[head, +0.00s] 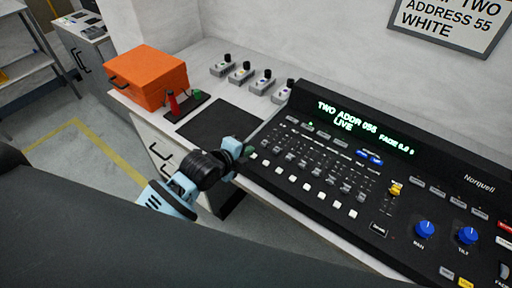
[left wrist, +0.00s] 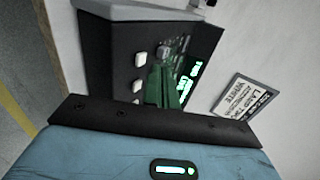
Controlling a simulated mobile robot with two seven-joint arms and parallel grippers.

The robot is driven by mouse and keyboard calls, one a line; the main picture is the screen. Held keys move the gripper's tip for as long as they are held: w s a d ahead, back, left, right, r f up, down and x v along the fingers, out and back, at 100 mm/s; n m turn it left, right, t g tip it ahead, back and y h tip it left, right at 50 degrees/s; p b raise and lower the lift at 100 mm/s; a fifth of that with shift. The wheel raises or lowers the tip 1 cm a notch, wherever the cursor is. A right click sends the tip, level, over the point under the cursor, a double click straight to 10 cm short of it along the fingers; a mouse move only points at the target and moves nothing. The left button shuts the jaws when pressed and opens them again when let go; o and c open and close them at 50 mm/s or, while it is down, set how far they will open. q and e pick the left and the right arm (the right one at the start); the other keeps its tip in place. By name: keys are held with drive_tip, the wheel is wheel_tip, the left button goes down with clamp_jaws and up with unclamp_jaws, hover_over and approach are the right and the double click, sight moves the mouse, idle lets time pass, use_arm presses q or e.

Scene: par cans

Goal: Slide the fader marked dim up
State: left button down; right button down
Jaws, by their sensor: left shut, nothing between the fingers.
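The black lighting console (head: 440,200) lies on the bench, with a row of grey-capped faders (head: 303,160) and white buttons below them. The fader labels are too small to read, so I cannot tell which one is marked dim. My left gripper (head: 245,150) is at the console's left end, beside the leftmost faders, its green fingertips shut and empty. In the left wrist view the shut green fingers (left wrist: 166,88) reach over the console face near white buttons (left wrist: 138,60) and hide part of the fader row. I cannot tell whether they touch a fader. My right gripper is out of view.
The console display (head: 345,122) reads "TWO ADDR 055 LIVE". Several small grey switch boxes (head: 243,72) stand behind a dark mat (head: 215,122). An orange case (head: 148,75) and a red-handled lever (head: 174,104) are at left. A wall sign (head: 450,22) reads "ADDRESS 55 WHITE".

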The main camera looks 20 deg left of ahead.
sight(262, 146)
use_arm(q)
drive_tip(key=x, duration=0.3)
drive_tip(key=shift+w+d+f, duration=0.1)
drive_tip(key=shift+w, duration=0.15)
drive_tip(key=shift+x, duration=0.85)
